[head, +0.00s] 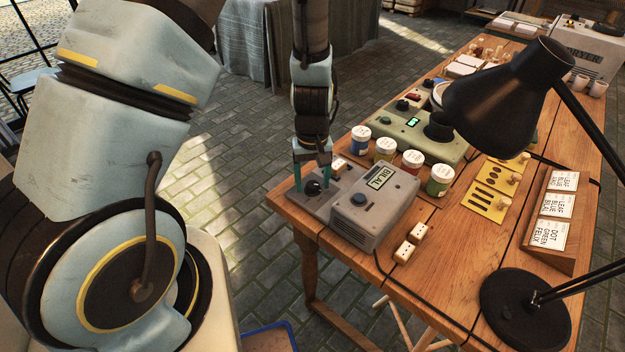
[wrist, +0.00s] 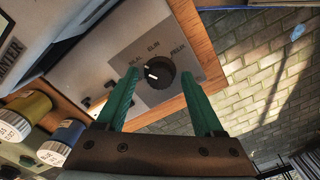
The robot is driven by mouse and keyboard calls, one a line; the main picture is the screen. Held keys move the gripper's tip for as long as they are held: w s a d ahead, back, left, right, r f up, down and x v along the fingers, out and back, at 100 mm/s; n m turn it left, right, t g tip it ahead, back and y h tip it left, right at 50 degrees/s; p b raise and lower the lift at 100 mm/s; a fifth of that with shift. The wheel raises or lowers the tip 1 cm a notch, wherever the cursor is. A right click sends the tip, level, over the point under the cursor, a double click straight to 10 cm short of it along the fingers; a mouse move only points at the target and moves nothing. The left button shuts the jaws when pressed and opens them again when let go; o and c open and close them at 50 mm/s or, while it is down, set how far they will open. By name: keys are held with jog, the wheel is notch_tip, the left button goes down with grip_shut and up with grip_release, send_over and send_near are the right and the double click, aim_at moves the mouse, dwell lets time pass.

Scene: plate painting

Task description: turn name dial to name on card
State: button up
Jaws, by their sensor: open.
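The name dial (wrist: 160,73) is a black knob with a white mark on a grey plate. The mark points to the left in the wrist view. In the head view the dial (head: 313,187) sits beside the grey printer box (head: 352,222), whose display (head: 378,178) reads BILAL. My gripper (head: 312,172) is open above the dial. In the wrist view its teal fingers (wrist: 160,88) stand on either side of the knob, with no clear contact. Cards (head: 550,236) stand in a wooden holder; the front one reads DOT GREEN FELIX.
Paint jars (head: 412,162) stand in a row behind the printer box. A green machine (head: 415,130) lies beyond them. Yellow stencils (head: 487,202) and a black lamp (head: 510,90) are to the right. The table edge is close to the dial.

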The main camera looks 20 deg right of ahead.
aim_at(312, 184)
notch_tip(312, 184, up, 11)
jog(key=b, duration=0.1)
dwell(0.5)
jog(key=shift+a, duration=0.1)
jog(key=a+r, duration=0.4)
jog(key=a, duration=0.8)
jog(key=w+a+r+t, duration=0.1)
jog(key=a+r, duration=0.3)
jog(key=a, duration=0.9)
jog(key=shift+a+n+t, duration=0.2)
jog(key=shift+n+t, duration=0.1)
jog(key=shift+n, duration=0.1)
jog(key=shift+w, duration=0.1)
